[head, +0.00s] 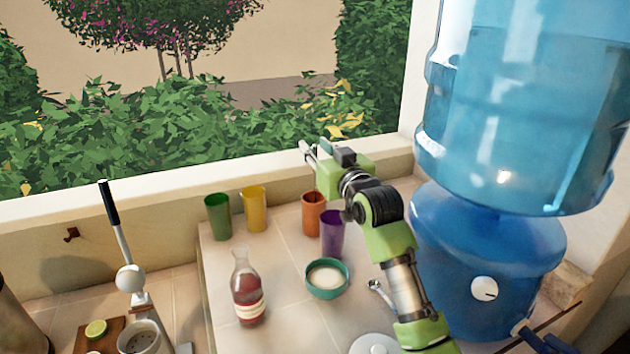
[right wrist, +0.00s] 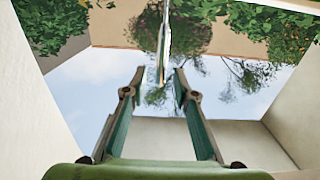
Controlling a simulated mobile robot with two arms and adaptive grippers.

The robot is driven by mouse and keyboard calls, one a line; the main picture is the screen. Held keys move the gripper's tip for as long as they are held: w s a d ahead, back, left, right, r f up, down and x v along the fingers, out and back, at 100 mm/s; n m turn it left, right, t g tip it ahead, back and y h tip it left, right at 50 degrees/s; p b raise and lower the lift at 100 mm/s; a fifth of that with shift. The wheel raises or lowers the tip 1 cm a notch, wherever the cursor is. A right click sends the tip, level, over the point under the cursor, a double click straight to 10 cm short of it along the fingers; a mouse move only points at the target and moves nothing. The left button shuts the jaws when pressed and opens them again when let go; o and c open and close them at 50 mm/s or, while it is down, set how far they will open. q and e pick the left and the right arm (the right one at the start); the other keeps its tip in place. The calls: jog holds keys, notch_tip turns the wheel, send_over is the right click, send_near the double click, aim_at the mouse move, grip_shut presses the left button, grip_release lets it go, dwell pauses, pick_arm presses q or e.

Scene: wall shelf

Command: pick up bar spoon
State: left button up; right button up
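A small metal spoon-like thing (head: 378,288), which looks like the bar spoon, lies on the tiled counter to the right of the teal bowl. Its lower end runs toward my right forearm, and I cannot tell how much is hidden. My right gripper (head: 304,149) is up at the window sill, beyond the cups and well away from the spoon. In the right wrist view its two fingers (right wrist: 160,72) stand apart. A thin pale upright strip (right wrist: 164,40) shows beyond the gap; I cannot tell what it is. My left gripper is not in view.
A teal bowl (head: 327,279), a red bottle (head: 248,290), green (head: 218,216), yellow (head: 253,209), orange (head: 313,214) and purple (head: 332,236) cups stand on the counter. A large blue water dispenser (head: 488,250) blocks the right. A lever press (head: 131,278) stands left.

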jog(key=shift+w+a, duration=0.25)
jog(key=shift+w, duration=0.2)
grip_shut()
